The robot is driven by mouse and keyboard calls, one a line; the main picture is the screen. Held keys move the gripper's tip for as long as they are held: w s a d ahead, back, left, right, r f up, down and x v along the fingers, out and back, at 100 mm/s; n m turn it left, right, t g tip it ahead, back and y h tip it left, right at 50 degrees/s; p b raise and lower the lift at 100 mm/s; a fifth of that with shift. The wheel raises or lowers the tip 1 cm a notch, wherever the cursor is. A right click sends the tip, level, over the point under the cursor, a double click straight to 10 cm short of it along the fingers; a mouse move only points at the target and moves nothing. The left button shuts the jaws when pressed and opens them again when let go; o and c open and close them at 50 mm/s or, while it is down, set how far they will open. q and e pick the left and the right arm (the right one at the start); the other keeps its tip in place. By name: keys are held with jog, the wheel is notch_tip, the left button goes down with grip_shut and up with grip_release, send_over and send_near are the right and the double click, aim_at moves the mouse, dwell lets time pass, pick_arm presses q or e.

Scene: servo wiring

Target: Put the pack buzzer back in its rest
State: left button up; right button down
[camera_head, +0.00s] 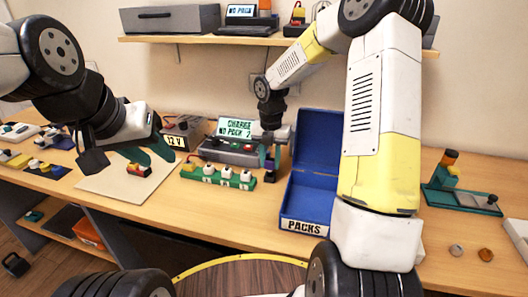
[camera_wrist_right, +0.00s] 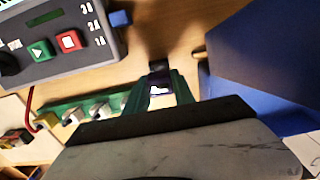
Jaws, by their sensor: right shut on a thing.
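My right gripper (camera_head: 270,164) is low over the table between the charger and the blue box. In the right wrist view its green fingers (camera_wrist_right: 161,92) are shut on a small dark thing with a pale violet patch (camera_wrist_right: 160,84), apparently the pack buzzer. The fingers partly hide it. I cannot tell whether it touches the table or a rest. The buzzer's rest cannot be made out with certainty. My left gripper (camera_head: 149,150) hangs over the pale mat (camera_head: 110,183) with its green fingers apart. A small red and black pack (camera_head: 138,169) lies below it, apart from the fingers.
The charger (camera_head: 232,150) stands behind a green rack (camera_head: 214,182) holding several white pieces. The open blue PACKS box (camera_head: 308,205) is close to the right of my right gripper. A 12 V supply (camera_head: 180,133) stands left. A green stand (camera_head: 460,198) is far right.

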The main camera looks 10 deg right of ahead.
aim_at(270, 159)
jog(key=shift+f, duration=1.3)
jog(key=c, duration=1)
grip_release()
jog(key=shift+o, duration=0.2)
jog(key=shift+r, duration=3.85)
jog(key=shift+r, duration=0.1)
jog(key=s+d+r+m+t, duration=0.1)
jog(key=s+r+m+t, duration=0.1)
jog(key=s+r+m, duration=0.3)
jog(key=s+r+m+t+y, duration=0.1)
jog(key=s+r+m, duration=0.4)
jog(key=s+m, duration=0.6)
jog(key=s+d+r+m+t+y, duration=0.1)
jog(key=s+r+m+t, duration=0.2)
jog(key=m, duration=1.1)
jog(key=s+r, duration=0.2)
jog(key=s, duration=0.3)
jog(key=shift+d+r+m, duration=0.3)
jog(key=shift+r+m, duration=0.1)
